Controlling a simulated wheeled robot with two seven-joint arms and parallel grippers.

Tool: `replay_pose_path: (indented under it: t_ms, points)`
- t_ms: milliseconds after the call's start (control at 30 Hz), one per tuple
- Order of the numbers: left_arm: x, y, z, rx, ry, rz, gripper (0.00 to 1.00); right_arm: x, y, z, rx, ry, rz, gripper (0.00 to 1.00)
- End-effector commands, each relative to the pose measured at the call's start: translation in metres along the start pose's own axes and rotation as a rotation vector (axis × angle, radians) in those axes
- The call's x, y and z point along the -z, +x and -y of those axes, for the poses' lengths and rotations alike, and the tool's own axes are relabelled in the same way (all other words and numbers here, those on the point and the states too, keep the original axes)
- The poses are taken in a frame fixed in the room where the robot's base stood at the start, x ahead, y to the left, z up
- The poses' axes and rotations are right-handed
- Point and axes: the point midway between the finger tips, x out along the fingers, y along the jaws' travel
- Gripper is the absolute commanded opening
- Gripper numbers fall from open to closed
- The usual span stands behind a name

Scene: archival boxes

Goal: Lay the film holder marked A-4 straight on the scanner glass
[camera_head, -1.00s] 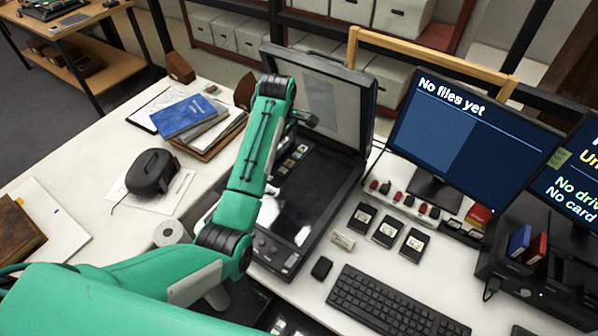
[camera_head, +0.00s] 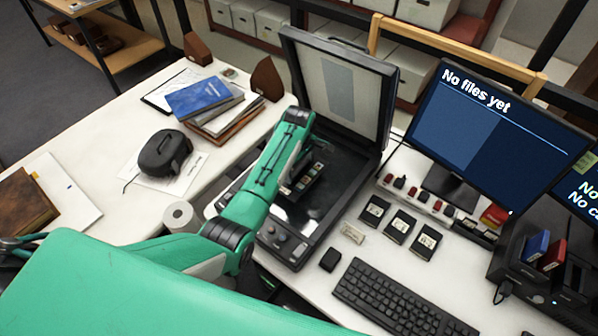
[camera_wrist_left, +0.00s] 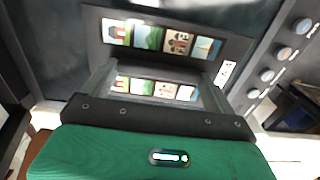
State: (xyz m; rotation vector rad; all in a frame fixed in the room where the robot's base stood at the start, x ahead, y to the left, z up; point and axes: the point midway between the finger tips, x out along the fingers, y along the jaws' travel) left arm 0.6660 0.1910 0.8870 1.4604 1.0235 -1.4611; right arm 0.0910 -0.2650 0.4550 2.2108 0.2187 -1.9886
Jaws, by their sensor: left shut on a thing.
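The dark film holder (camera_head: 299,188) carries a row of small colour pictures and is over the scanner glass (camera_head: 297,216). A second, similar row of pictures shows between the fingers, perhaps a reflection. My left gripper (camera_wrist_left: 160,80) is shut on the holder; my arm partly hides it in the head view. I cannot tell whether the holder touches the glass. The scanner lid (camera_head: 340,85) stands open. My right gripper is out of view.
Several dark cartridges (camera_head: 400,227) lie right of the scanner, near a small pale label block (camera_head: 353,233). A keyboard (camera_head: 400,300) and monitor (camera_head: 490,130) stand further right. Books (camera_head: 205,100), a black rounded device (camera_head: 165,153) and a paper roll (camera_head: 180,215) are on the left.

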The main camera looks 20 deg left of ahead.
Motion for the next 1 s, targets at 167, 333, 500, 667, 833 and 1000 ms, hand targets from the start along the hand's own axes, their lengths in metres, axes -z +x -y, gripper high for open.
replay_pose_path:
  t_ms: [167,333,500,667,833,1000]
  points:
    - [0.0,0.016,0.001,0.003,0.0,0.0,0.65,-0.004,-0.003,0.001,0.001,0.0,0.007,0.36]
    - [0.001,0.037,0.0,0.001,0.001,-0.001,0.65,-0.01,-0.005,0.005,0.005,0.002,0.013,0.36]
    - [0.001,0.043,0.0,0.0,0.0,-0.001,0.65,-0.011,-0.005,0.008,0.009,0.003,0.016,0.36]
    - [0.001,0.043,0.0,0.0,0.0,-0.001,0.65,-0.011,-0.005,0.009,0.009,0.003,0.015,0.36]
    - [0.0,0.045,0.0,-0.001,0.0,-0.001,1.0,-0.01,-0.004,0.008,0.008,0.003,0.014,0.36]
    - [0.0,0.045,0.0,0.0,0.0,-0.001,1.0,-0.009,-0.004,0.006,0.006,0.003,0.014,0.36]
